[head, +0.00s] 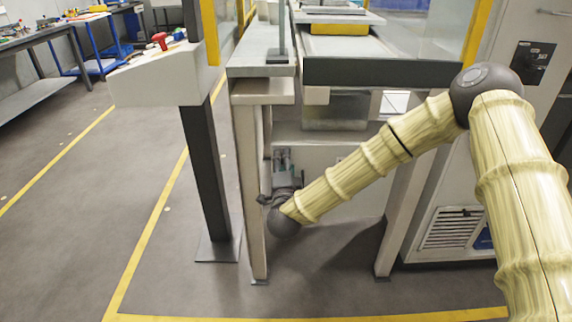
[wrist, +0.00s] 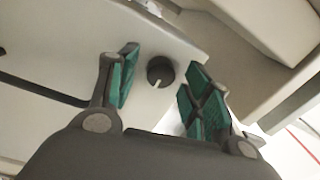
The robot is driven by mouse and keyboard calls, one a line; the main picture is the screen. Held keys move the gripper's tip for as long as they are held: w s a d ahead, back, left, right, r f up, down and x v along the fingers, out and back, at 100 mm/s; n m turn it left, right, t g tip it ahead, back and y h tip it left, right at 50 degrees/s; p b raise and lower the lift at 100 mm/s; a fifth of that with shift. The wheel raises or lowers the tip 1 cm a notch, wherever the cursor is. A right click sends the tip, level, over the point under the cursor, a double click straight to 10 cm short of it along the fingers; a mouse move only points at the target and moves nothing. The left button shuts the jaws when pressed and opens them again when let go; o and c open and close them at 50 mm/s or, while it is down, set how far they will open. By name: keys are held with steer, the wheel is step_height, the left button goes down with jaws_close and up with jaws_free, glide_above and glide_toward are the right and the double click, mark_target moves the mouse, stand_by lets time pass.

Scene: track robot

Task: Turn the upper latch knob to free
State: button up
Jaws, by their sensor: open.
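A dark round knob (wrist: 160,71) with a pale pointer line sits on a light panel in the wrist view. The pointer line faces toward the bottom of the picture. My gripper (wrist: 160,85) is open, with one green-padded finger on each side of the knob in the picture. No contact between the fingers and the knob shows. In the head view my gripper (head: 282,160) is under the machine frame, beside a pale leg, and the knob there is hidden. I cannot tell whether this is the upper knob.
A dark slot (wrist: 40,97) runs along the panel at the left. A beam (wrist: 265,85) lies close to the right finger. In the head view, machine legs (head: 250,190) flank my arm, and a shelf with a red item (head: 160,40) stands at the left. The floor between the yellow lines is clear.

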steer(key=s, duration=1.2)
steer(key=shift+f, duration=0.3)
